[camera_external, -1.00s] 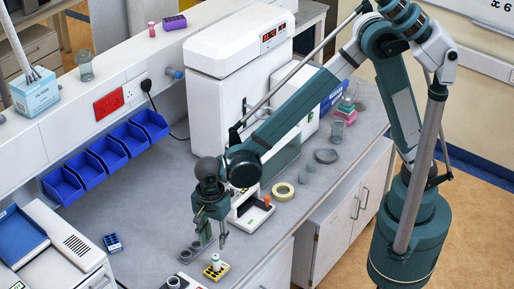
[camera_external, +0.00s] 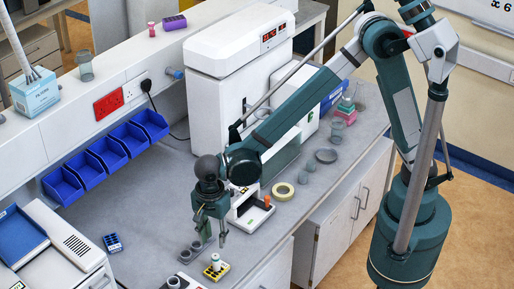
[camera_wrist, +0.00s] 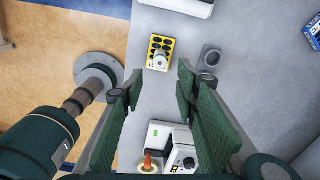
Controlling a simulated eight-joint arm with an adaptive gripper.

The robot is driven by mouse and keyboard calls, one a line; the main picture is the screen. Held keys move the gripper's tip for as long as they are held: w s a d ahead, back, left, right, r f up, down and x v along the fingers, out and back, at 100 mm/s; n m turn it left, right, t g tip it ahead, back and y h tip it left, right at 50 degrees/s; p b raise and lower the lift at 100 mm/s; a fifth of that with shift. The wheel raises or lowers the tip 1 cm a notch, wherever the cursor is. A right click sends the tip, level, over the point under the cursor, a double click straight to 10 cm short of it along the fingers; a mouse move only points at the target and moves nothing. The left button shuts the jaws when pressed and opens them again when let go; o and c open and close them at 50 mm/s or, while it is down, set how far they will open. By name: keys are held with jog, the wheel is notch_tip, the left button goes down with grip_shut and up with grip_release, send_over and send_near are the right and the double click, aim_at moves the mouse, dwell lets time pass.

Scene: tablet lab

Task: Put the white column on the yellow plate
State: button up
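The white column (camera_external: 215,260) is small and stands upright on the yellow plate (camera_external: 207,271) near the front edge of the bench. In the wrist view the column (camera_wrist: 161,60) sits at the near end of the yellow plate (camera_wrist: 153,39), which has several dark round holes. My gripper (camera_external: 213,239) is above the plate and column, pointing down. In the wrist view the fingers of my gripper (camera_wrist: 160,80) are spread wide apart with nothing between them. The column is apart from both fingers.
Grey cups (camera_external: 185,256) stand just left of the plate. A white device with an orange knob (camera_external: 267,200) and a tape roll (camera_external: 283,191) lie behind the gripper. A small blue rack (camera_external: 113,243) is at left. The bench between is mostly clear.

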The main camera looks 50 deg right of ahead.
jog(key=w+d+r+n+t, duration=0.1)
jog(key=w+d+r+n, duration=0.1)
jog(key=d+r, duration=0.5)
jog(key=w+d+r+n+t+y, duration=0.1)
jog(key=w+d+r+n, duration=0.15)
jog(key=d, duration=0.85)
jog(key=w+d+r+n+t, duration=0.1)
jog(key=w+d+r+n, duration=0.1)
jog(key=d+r, duration=0.5)
jog(key=s+d+r+n+t, duration=0.1)
jog(key=s+d+n, duration=0.3)
jog(key=d, duration=1.2)
jog(key=s+d+r+n+t+h, duration=0.1)
jog(key=s+d+n+t, duration=0.2)
jog(key=d, duration=1.2)
jog(key=s+n, duration=0.2)
jog(key=s, duration=0.3)
jog(key=shift+d, duration=0.4)
jog(key=shift+s+f, duration=0.1)
notch_tip(320, 180, down, 11)
jog(key=b, duration=1.1)
jog(key=shift+f, duration=0.1)
